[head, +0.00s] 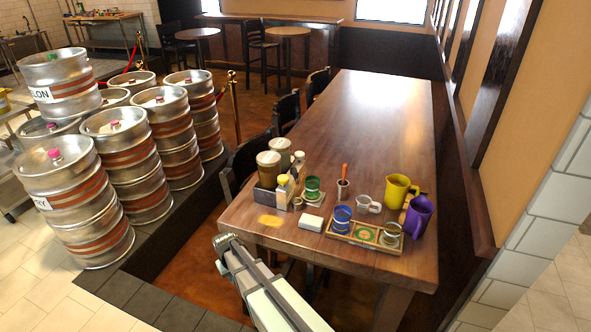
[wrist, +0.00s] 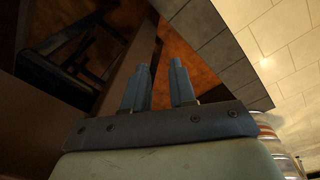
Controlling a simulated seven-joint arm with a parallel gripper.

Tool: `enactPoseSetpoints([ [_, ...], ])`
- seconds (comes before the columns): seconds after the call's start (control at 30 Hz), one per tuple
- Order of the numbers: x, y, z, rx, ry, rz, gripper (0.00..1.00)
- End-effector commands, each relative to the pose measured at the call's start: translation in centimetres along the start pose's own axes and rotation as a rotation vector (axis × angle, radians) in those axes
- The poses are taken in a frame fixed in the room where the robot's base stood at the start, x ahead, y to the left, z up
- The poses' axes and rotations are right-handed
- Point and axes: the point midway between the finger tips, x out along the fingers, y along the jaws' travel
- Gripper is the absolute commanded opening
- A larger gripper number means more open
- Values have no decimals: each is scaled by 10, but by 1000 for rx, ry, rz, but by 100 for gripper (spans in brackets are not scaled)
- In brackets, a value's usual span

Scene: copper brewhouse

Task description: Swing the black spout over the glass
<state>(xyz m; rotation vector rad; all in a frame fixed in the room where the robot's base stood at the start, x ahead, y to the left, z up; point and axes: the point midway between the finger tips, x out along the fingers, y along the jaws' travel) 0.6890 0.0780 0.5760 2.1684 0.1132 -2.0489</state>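I cannot make out a black spout in either view. On the table's near end, a wooden tray (head: 366,244) holds a blue glass (head: 342,217) and a clear glass-like vessel (head: 391,234) with a green round mark between them. A green glass (head: 312,187) stands further back. My gripper (head: 224,240) is in front of the table's near left corner, apart from all these things. In the wrist view my gripper (wrist: 158,72) has its two fingers apart with nothing between them, with the floor and table underside behind.
The table's far part (head: 370,110) is clear. Steel kegs (head: 125,150) stand at left.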

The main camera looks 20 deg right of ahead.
Motion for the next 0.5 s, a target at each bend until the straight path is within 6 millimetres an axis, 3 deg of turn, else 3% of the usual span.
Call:
enactPoseSetpoints([
  [0.03, -15, -3, -25, -7, 33, 3, 26],
  [0.2, -65, -13, -85, -26, 128, 11, 26],
  [0.5, -135, -26, -152, -48, 246, 19, 26],
])
